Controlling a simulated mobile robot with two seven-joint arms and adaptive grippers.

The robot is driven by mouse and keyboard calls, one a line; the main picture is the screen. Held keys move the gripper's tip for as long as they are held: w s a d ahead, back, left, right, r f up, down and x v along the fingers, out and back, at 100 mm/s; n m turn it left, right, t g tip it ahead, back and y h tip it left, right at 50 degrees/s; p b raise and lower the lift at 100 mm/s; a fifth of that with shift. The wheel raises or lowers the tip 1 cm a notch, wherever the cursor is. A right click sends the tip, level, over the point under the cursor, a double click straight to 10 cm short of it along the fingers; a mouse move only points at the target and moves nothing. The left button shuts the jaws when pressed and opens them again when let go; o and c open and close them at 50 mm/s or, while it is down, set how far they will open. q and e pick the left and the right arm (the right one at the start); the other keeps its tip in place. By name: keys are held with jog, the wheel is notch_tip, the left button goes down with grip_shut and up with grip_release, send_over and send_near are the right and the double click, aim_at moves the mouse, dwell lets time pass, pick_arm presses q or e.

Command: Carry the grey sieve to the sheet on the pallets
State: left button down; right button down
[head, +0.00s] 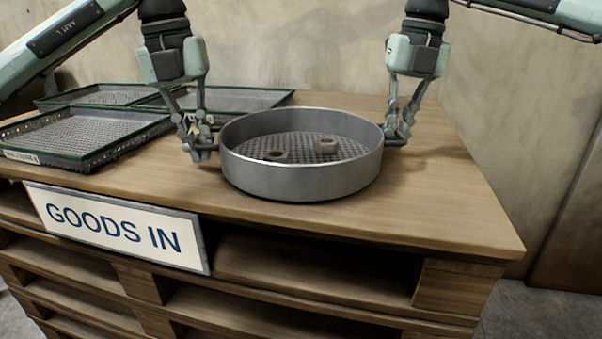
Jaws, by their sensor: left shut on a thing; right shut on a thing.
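The grey sieve (300,182) is a round metal pan with a mesh bottom, level, at the middle of the wooden sheet (450,205) on the stacked pallets (330,280). Two small parts, a nut-like ring (275,156) and a grey block (326,144), lie on its mesh. My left gripper (212,150) is shut on the sieve's left side. My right gripper (392,140) is shut on its right side. The sieve's underside is hidden, so I cannot tell whether it rests on the sheet or hangs just above it.
Green-rimmed mesh trays (85,135) lie on the left and back left of the sheet. A "GOODS IN" sign (118,228) is on the pallets' front. The sheet is bare to the right of the sieve. A wall (320,50) stands behind.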

pick_arm(q)
jog(key=shift+a+f+b, duration=0.15)
jog(key=shift+f+b, duration=0.15)
jog(key=shift+f, duration=0.25)
pick_arm(e)
jog(key=shift+d+f, duration=0.15)
jog(key=shift+f, duration=0.4)
pick_arm(q)
jog(key=c, duration=2)
grip_release()
jog(key=shift+r, duration=0.25)
pick_arm(e)
jog(key=c, duration=2)
grip_release()
jog(key=shift+r, duration=0.25)
pick_arm(q)
jog(key=o, duration=0.3)
pick_arm(e)
jog(key=o, duration=0.3)
jog(key=shift+r, duration=0.15)
pick_arm(q)
jog(key=r, duration=0.8)
jog(key=a+r, duration=0.1)
jog(key=r, duration=0.2)
jog(key=shift+s+a+r, duration=0.1)
jog(key=shift+s+r, duration=0.05)
jog(key=shift+r, duration=0.25)
pick_arm(e)
notch_tip(320, 180, up, 12)
jog(key=d, duration=0.1)
